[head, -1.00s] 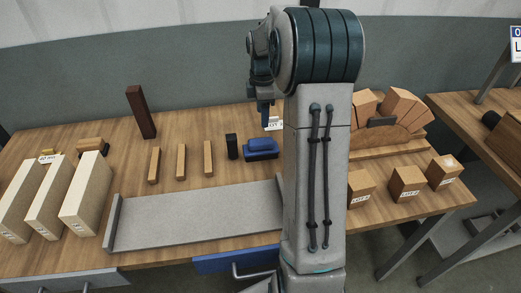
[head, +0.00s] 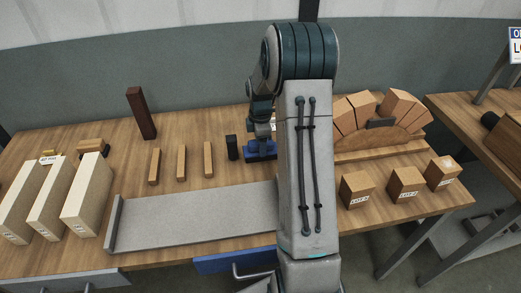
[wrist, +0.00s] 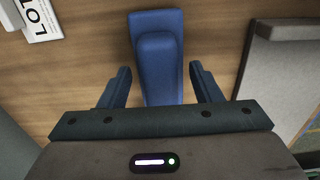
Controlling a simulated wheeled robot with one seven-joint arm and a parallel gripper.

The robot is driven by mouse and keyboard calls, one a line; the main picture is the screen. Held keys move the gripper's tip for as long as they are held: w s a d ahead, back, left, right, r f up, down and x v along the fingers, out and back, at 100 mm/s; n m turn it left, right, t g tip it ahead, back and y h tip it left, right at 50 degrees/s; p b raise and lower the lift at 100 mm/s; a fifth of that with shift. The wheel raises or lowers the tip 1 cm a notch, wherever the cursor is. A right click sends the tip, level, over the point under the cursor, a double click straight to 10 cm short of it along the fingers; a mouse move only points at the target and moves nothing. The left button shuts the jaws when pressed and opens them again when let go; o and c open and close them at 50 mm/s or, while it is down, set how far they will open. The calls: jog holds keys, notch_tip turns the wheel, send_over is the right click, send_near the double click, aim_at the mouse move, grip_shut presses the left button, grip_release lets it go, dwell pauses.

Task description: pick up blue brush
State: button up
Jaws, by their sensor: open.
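The blue brush (head: 262,155) lies on the wooden table in the head view, partly hidden behind my arm and gripper. In the wrist view the blue brush (wrist: 158,50) shows from above, with a long narrow top part on a wider blue base. My gripper (wrist: 160,85) is open in the wrist view, with one dark finger on each side of the brush. Gaps show between the fingers and the brush. In the head view my gripper (head: 260,140) is low, right at the brush. Whether it touches the brush cannot be told.
A small black block (head: 232,147) stands just left of the brush. A grey slab (head: 195,215) lies in front. Wooden strips (head: 208,159) stand farther left. A brick arch (head: 380,120) and lot-labelled blocks (head: 405,184) are at right. A label card (wrist: 38,18) lies near the brush.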

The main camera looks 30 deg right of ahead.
jog(key=c, duration=1.2)
jog(key=shift+c, duration=0.2)
jog(key=shift+r, duration=0.1)
notch_tip(320, 180, up, 10)
jog(key=o, duration=0.4)
jog(key=shift+c, duration=0.7)
